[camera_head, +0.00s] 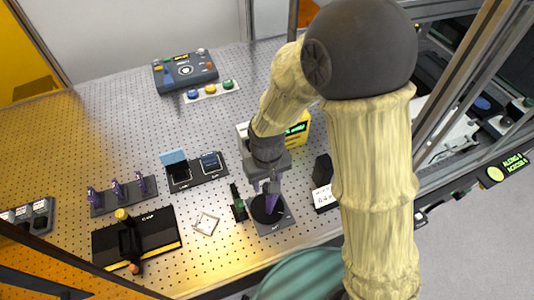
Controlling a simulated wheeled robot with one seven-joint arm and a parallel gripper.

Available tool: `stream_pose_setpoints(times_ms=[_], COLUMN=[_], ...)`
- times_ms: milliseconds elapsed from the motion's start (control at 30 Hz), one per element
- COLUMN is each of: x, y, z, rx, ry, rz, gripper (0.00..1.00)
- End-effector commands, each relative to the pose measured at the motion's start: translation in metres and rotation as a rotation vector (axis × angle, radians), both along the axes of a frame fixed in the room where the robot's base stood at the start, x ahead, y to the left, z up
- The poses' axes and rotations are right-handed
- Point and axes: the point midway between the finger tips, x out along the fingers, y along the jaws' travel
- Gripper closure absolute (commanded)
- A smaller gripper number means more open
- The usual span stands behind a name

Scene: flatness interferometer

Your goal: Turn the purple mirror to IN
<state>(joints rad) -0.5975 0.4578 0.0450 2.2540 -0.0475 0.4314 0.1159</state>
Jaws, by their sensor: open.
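My gripper (268,186) points down over a dark round disc (265,210) on a grey square base near the front middle of the perforated table. A small purple piece (272,201) shows at the fingertips above the disc and looks like the purple mirror. The gripper hides part of it, and I cannot tell whether the fingers touch it. The jaws are open. The base has a small label at its front, too small to read, and I cannot tell which way the mirror is turned.
A dark post with green (238,205) stands just left of the disc. A black box with a white card (324,196) stands right.

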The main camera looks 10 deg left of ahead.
Motion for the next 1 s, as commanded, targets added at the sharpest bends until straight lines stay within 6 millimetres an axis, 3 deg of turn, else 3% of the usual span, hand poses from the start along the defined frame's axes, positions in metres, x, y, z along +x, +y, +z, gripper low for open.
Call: stream_pose_setpoints(times_ms=[700, 833, 1000], x=[0.001, 0.001, 0.0], y=[0.001, 0.001, 0.0], z=[0.131, 0.149, 0.158], rx=[0.005, 0.004, 0.002], ry=[-0.006, -0.005, -0.003], rz=[0.001, 0.001, 0.001], gripper=[0.53, 0.53, 0.53])
